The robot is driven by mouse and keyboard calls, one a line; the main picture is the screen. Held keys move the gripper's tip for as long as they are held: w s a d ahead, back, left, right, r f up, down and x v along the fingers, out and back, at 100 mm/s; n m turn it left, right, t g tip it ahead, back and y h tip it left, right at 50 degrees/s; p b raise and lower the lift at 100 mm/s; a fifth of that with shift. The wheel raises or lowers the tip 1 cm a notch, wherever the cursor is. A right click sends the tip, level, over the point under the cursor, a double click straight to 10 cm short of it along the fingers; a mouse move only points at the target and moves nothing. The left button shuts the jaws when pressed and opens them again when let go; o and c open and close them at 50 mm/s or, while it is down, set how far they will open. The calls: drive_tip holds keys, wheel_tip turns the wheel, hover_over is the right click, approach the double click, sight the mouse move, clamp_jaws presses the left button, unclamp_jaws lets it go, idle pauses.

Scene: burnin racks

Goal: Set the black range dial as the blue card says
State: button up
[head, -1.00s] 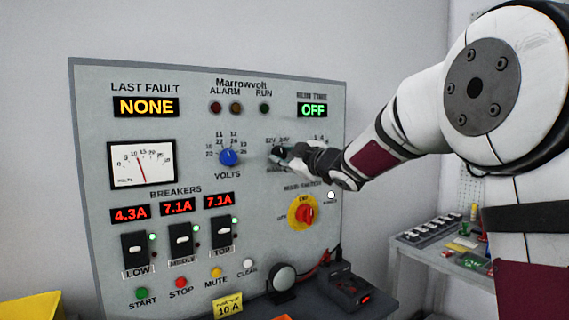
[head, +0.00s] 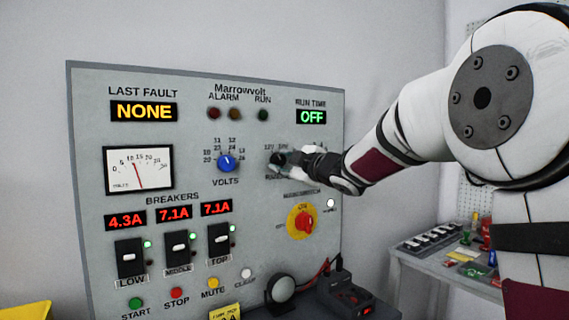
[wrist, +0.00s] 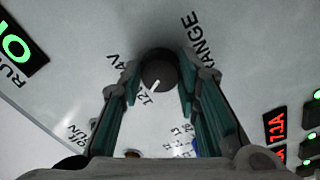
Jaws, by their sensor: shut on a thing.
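The black range dial (head: 277,158) sits on the grey panel, right of the blue volts knob (head: 226,163). My gripper (head: 289,160) reaches it from the right and partly covers it and its labels. In the wrist view, the green-padded fingers of my gripper (wrist: 160,74) are closed on both sides of the dial (wrist: 157,66). The dial's white pointer line slants down and left toward the 12 V marking (wrist: 147,98). The 24 V marking (wrist: 119,62), partly hidden, lies farther left. The blue card is not in view.
Breaker switches (head: 178,248) and push buttons fill the panel's lower left. A red and yellow rotary switch (head: 301,222) is below the dial. A round black object (head: 281,288) and a dark device with red leads (head: 345,297) stand below. A side bench (head: 425,262) is at right.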

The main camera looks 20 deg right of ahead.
drive_tip(key=o, duration=1.2)
drive_tip(key=shift+a, duration=0.1)
drive_tip(key=shift+c, duration=0.2)
drive_tip(key=v, duration=1.2)
